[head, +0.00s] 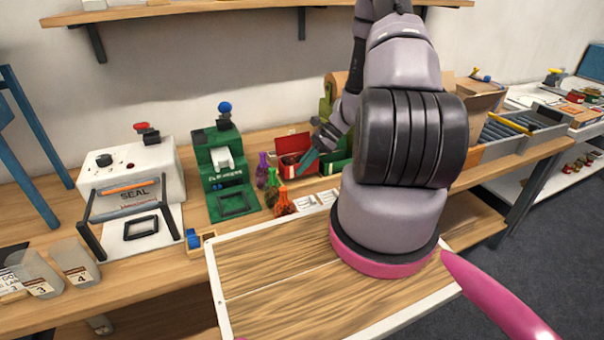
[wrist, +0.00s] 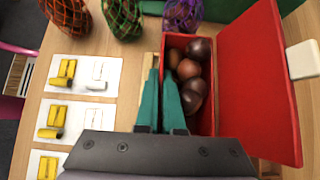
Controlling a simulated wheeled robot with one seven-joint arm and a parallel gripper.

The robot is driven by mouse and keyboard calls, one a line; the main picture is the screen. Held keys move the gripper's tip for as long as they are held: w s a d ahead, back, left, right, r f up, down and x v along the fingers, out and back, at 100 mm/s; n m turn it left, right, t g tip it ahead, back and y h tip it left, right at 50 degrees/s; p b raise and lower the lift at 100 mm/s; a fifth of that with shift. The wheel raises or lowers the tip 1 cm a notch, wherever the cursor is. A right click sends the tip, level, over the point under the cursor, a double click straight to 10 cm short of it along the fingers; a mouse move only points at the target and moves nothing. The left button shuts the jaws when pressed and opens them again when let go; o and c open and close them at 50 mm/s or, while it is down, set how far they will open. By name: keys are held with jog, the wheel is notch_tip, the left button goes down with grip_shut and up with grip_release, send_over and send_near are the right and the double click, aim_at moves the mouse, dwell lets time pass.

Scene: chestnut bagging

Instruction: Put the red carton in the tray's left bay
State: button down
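The red carton (head: 291,146) stands on the bench, its lid open, with several brown chestnuts inside. In the wrist view the carton (wrist: 287,100) has its lid folded out to the right. My gripper (head: 308,160) reaches down at the carton. Its teal fingers (wrist: 162,78) are close together astride the carton's left wall in the wrist view, one outside and one over the inside. The wall seems to fill the narrow gap. A wood-floored tray (head: 210,272) with a white rim lies in front, empty where visible. A thin pale line crosses its floor; my arm hides its right part.
Net bags (head: 283,202) and white cards with yellow pieces (wrist: 80,75) lie close to the carton. A green machine (head: 222,165) and a white sealer (head: 130,185) stand to the left. A green carton (head: 335,160) is just right of the red one.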

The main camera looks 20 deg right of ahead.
jog(key=shift+f, duration=1.3)
jog(key=shift+f, duration=0.15)
jog(key=c, duration=1)
grip_release()
jog(key=shift+c, duration=0.2)
jog(key=v, duration=1.2)
jog(key=shift+r, duration=0.25)
